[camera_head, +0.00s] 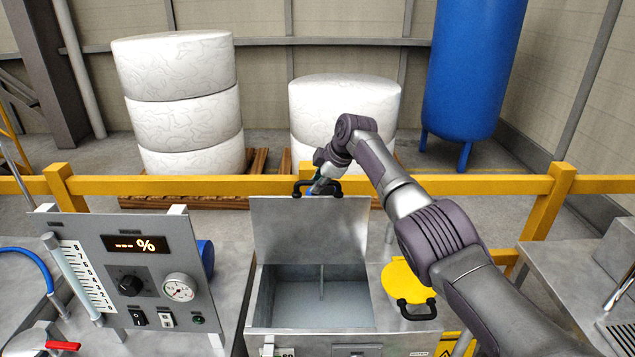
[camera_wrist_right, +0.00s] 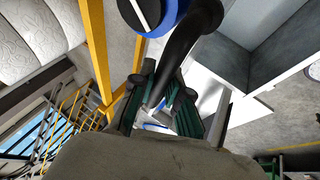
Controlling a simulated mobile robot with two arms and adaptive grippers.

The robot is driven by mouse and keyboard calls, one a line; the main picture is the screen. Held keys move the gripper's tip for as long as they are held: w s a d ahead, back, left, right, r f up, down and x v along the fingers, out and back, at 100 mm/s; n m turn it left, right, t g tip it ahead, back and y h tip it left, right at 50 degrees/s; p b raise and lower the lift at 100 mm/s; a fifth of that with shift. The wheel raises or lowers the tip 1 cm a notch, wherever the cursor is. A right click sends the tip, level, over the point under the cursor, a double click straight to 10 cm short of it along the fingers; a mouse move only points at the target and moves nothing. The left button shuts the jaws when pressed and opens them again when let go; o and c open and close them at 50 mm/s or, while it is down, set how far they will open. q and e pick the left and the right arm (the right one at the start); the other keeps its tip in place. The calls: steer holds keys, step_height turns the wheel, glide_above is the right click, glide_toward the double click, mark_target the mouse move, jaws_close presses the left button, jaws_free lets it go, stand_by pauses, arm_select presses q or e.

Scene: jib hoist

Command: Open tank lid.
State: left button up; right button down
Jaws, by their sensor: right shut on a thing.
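The grey metal tank (camera_head: 310,343) stands in the centre of the head view. Its flat lid (camera_head: 296,230) stands raised, nearly upright, at the back edge, so the divided inside of the tank shows. A black handle (camera_head: 300,190) is at the lid's top edge; it runs as a dark bar in the right wrist view (camera_wrist_right: 188,38). My right gripper (camera_head: 321,184) is at this handle, shut on it, its green fingers (camera_wrist_right: 163,108) on either side of the bar. The arm hides part of the gripper in the head view. My left gripper is not in view.
A control panel (camera_head: 105,260) with gauge and switches stands left of the tank. A yellow round lid (camera_head: 402,280) with a black handle is at the right. A yellow rail (camera_head: 215,185) runs behind the tank. White bales (camera_head: 185,120) and a blue vessel (camera_head: 470,70) stand beyond.

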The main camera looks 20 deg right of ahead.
steer(key=shift+f, duration=0.1)
steer(key=c, duration=1.1)
jaws_free()
steer(key=shift+c, duration=0.2)
steer(key=v, duration=1.2)
